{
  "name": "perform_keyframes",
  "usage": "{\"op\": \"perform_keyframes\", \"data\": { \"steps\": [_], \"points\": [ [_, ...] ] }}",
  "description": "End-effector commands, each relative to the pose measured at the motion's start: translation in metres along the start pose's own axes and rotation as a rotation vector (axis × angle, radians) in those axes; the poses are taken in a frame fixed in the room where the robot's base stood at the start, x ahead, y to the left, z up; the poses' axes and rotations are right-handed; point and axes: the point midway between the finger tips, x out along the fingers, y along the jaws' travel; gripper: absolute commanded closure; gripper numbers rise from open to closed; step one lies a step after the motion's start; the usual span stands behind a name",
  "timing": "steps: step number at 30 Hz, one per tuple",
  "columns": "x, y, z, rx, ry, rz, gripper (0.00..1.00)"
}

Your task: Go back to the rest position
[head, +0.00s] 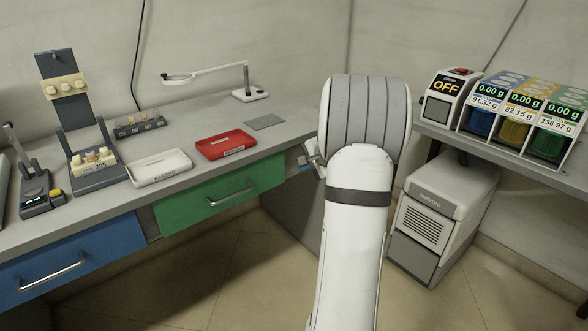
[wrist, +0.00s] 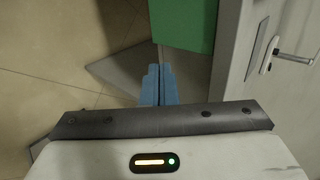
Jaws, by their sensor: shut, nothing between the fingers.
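My gripper (wrist: 158,86) shows in the wrist view with its two blue fingers together, shut and empty. It hangs over open floor, with the green drawer front near the top of that view. In the head view my white and grey arm stands in the middle and hides most of the gripper end.
A bench on the left has a blue drawer (head: 70,262), a green drawer (head: 218,199), a white tray (head: 160,169) and a red tray (head: 226,145). A white machine (head: 440,215) stands under the right bench. Tiled floor (head: 215,275) is clear.

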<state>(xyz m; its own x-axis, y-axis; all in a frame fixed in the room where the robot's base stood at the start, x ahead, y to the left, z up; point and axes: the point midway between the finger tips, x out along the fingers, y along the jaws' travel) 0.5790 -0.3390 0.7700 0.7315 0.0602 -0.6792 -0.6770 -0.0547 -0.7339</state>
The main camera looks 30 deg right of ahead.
Motion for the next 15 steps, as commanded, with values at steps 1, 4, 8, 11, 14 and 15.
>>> {"op": "perform_keyframes", "data": {
  "steps": [1, 4, 8, 11, 14, 15],
  "points": [
    [-0.010, -0.001, 0.000, 0.001, 0.002, -0.001, 1.00],
    [-0.020, 0.000, 0.000, 0.000, 0.001, 0.001, 1.00],
    [-0.026, 0.001, 0.000, 0.000, -0.001, 0.001, 1.00],
    [-0.027, 0.001, 0.001, 0.000, -0.001, 0.002, 1.00],
    [-0.028, -0.001, 0.003, -0.006, -0.005, 0.003, 1.00],
    [-0.030, -0.005, 0.008, -0.017, -0.011, 0.006, 1.00]
  ]
}}
